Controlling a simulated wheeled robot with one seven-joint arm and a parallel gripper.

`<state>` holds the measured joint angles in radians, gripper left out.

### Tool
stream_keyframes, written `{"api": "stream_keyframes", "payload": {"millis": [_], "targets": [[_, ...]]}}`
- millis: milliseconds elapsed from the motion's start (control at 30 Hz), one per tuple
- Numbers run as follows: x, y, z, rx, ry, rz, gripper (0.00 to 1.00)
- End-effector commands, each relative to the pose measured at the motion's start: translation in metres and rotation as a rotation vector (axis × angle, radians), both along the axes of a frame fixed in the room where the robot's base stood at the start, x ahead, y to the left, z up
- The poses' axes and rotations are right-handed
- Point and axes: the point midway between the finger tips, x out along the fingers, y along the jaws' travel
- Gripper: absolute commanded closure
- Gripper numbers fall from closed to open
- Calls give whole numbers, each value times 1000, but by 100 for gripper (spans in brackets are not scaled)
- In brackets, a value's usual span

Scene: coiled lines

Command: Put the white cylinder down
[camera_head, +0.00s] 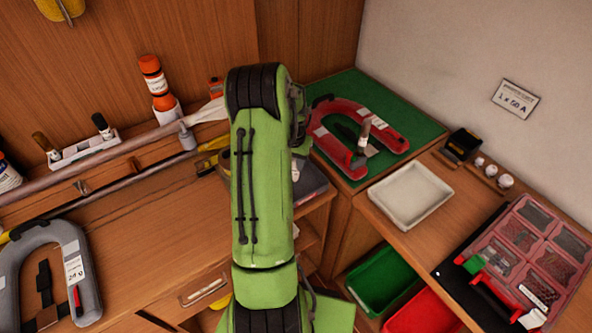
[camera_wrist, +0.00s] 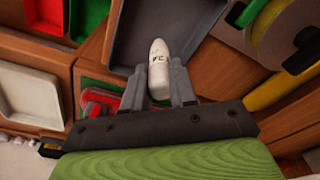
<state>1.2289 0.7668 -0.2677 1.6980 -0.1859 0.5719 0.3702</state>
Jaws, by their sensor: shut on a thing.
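The white cylinder (camera_wrist: 158,66) has a rounded tip and dark marks on its side. It shows in the wrist view between the two fingers of my gripper (camera_wrist: 157,80), which is shut on it. Its tip points toward a dark grey tray (camera_wrist: 124,52) beyond it; I cannot tell whether the two touch. In the head view my green arm hides the gripper and the cylinder. Part of a dark grey tray (camera_head: 310,183) shows there just right of my arm.
A red horseshoe-shaped thing (camera_head: 338,150) lies on a green mat (camera_head: 410,122). A white tray (camera_head: 410,194) sits at the right, above green (camera_head: 381,277) and red bins (camera_head: 424,314). A grey horseshoe-shaped thing (camera_head: 78,262) lies at the left; bench wood between is bare.

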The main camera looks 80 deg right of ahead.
Motion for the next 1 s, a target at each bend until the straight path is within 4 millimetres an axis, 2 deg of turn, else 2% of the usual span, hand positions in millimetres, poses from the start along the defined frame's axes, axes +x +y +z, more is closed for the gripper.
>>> {"api": "stream_keyframes", "payload": {"millis": [167,500,533,700,1000], "targets": [[0,1,-30,3,1,1,100],[0,0,-36,0,-1,2,100],[0,0,-36,0,-1,2,72],[0,0,-35,0,0,2,48],[0,0,-31,0,0,2,48]]}}
